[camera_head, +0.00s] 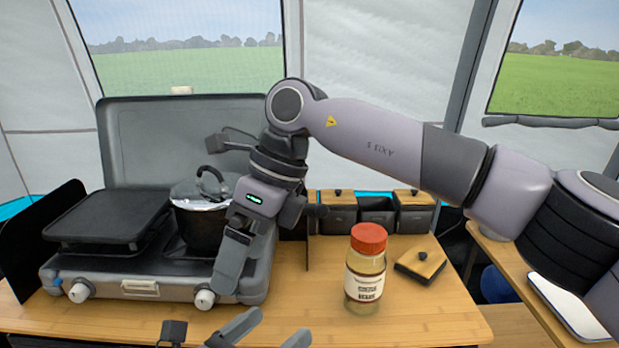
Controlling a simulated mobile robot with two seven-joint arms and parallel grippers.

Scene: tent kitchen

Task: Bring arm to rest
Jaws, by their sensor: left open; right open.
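My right gripper (234,265) is on the arm that comes in from the right and bends down at the wrist. It is open, points downward in front of the stove's right part, and shows nothing between its fingers. My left gripper (266,337) shows only partly at the bottom edge. Its two fingers are apart and nothing shows between them; the rest of that arm is out of view.
A camping stove (150,275) with a griddle (108,212) and a lidded pot (200,222) stands left. My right wrist overlaps the pot in view. A red-capped jar (366,280), a wooden lid (421,263) and small containers (377,212) are right. The front-right counter is clear.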

